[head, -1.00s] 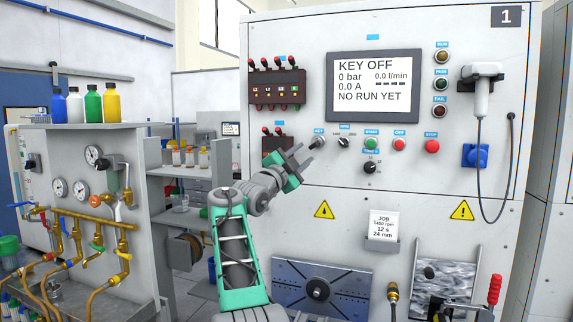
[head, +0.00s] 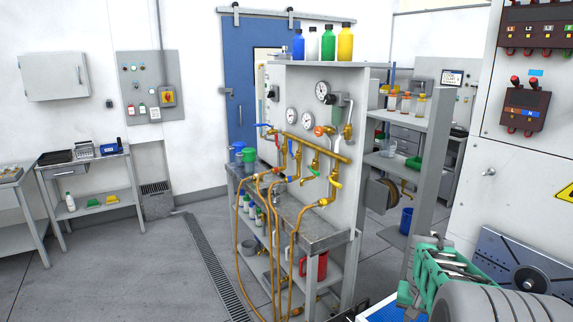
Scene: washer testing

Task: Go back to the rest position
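My folded arm shows at the lower right of the head view, with green and grey links close to the camera. The fingers of my gripper cannot be made out there, so whether it is open or shut does not show. The white test panel (head: 470,180) stands at the right edge, only partly in view. Its screen and key switch are out of the picture.
A pipe bench with brass pipes (head: 325,152), gauges and a steel sink tray (head: 318,236) stands in the middle. Coloured bottles (head: 328,42) stand on its top. A shelf (head: 405,165) is behind it. Grey floor (head: 130,260) is open at left, with side tables (head: 95,165) along the wall.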

